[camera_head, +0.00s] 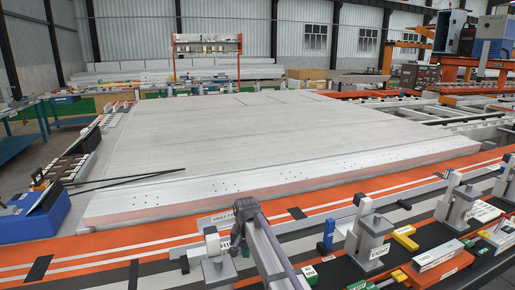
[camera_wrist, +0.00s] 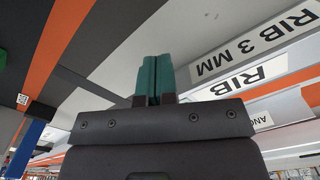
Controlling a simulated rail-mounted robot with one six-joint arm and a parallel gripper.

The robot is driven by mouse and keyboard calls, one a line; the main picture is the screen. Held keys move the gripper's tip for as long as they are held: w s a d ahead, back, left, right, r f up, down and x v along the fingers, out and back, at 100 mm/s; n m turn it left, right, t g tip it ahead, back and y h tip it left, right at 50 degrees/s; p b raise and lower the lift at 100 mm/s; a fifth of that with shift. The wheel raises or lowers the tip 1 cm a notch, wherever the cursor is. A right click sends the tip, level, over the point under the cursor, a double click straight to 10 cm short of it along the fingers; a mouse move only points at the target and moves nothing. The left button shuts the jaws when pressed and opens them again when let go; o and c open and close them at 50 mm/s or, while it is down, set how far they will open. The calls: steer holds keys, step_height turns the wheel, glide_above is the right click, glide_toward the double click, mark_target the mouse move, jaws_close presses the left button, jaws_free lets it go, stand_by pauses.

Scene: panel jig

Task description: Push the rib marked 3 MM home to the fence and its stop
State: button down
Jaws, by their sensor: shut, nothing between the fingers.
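In the wrist view, a rib label reading RIB 3 MM (camera_wrist: 242,42) shows upside down at the upper right, on a pale bar. A second label reading RIB (camera_wrist: 238,78) lies just below it, its remaining text cut off or hidden. My gripper (camera_wrist: 154,62) has two teal fingers pressed together, with nothing between them. The fingers are left of both labels, and I see no contact with either bar. In the head view, my dark wrist (camera_head: 246,212) is in front of the orange rail, and the fingertips cannot be made out. I cannot pick out the fence or stop with certainty.
A large pale panel (camera_head: 250,130) fills the middle of the head view. An orange rail with white lines (camera_head: 350,195) runs along its near edge. Grey clamp blocks (camera_head: 370,235) stand at the right, with a blue block (camera_head: 327,238) nearer my arm. A blue box (camera_head: 35,215) sits at the left.

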steer(key=shift+r, duration=0.1)
step_height(320, 180, up, 8)
steer(key=p, duration=0.8)
steer(key=s+d+n, duration=0.1)
steer(key=s+d, duration=0.9)
steer(key=s, duration=0.3)
steer(key=s+d+n, duration=0.1)
steer(key=s+d, duration=0.9)
steer(key=s, duration=0.2)
steer(key=shift+s+d, duration=0.35)
